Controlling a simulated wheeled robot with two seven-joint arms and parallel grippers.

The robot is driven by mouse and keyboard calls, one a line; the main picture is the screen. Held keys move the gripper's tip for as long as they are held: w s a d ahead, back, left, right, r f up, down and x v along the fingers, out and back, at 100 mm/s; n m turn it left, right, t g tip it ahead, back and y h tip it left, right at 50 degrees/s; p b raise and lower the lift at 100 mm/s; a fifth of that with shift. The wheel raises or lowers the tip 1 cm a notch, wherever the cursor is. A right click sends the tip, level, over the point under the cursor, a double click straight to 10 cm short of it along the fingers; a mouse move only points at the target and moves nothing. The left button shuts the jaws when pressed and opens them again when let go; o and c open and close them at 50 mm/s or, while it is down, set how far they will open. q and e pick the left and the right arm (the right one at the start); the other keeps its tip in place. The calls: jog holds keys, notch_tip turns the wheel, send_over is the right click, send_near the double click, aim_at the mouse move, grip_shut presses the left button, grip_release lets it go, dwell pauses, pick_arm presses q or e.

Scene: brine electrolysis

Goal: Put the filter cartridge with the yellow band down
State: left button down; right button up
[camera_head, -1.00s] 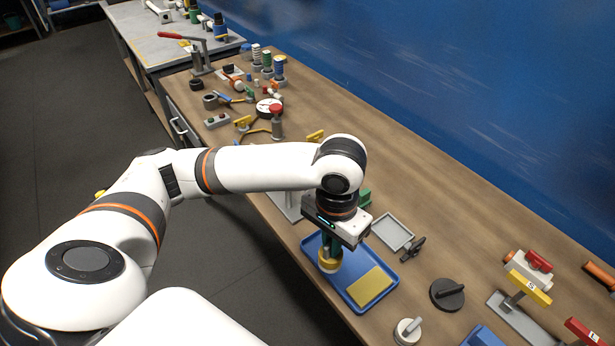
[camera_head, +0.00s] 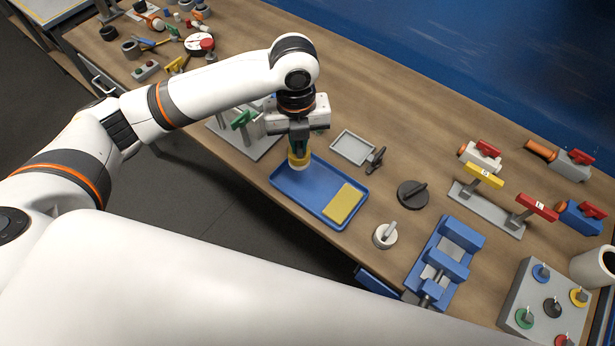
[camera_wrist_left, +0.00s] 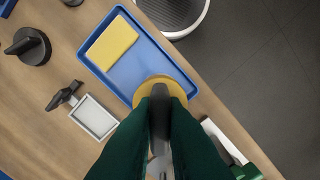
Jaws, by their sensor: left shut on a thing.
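My left gripper (camera_head: 298,145) points down at the left end of a blue tray (camera_head: 308,190). It is shut on the filter cartridge with the yellow band (camera_head: 299,160), which looks about upright. The cartridge's lower end overlaps the tray in the picture; I cannot tell whether it touches the tray floor. In the left wrist view the green fingers (camera_wrist_left: 160,105) cover most of the cartridge, and its yellow band (camera_wrist_left: 152,84) shows around them over the tray (camera_wrist_left: 145,62). My right gripper is not in view.
A yellow pad (camera_head: 343,204) lies in the tray's right part. A small grey tray (camera_head: 353,148) and a black clamp-like piece (camera_head: 376,159) sit behind it. A stand with a green part (camera_head: 243,120) is close on the left. A blue vise (camera_head: 446,255) stands to the right.

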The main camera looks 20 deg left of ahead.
aim_at(308, 147)
pick_arm(q)
jog(key=m, duration=0.3)
jog(key=d+m, duration=0.1)
jog(key=shift+w+m, duration=0.4)
jog(key=m, duration=0.3)
jog(key=shift+w+d+m+p, duration=0.25)
jog(key=shift+w+m+p, duration=0.1)
jog(key=shift+m, duration=0.05)
jog(key=shift+f, duration=0.35)
jog(key=shift+m, duration=0.3)
notch_tip(308, 147, down, 5)
jog(key=shift+f+p, duration=0.1)
jog(key=shift+p, duration=0.6)
notch_tip(308, 147, down, 4)
jog(key=shift+r+p, duration=0.2)
jog(key=shift+p, duration=0.25)
jog(key=shift+f, duration=0.3)
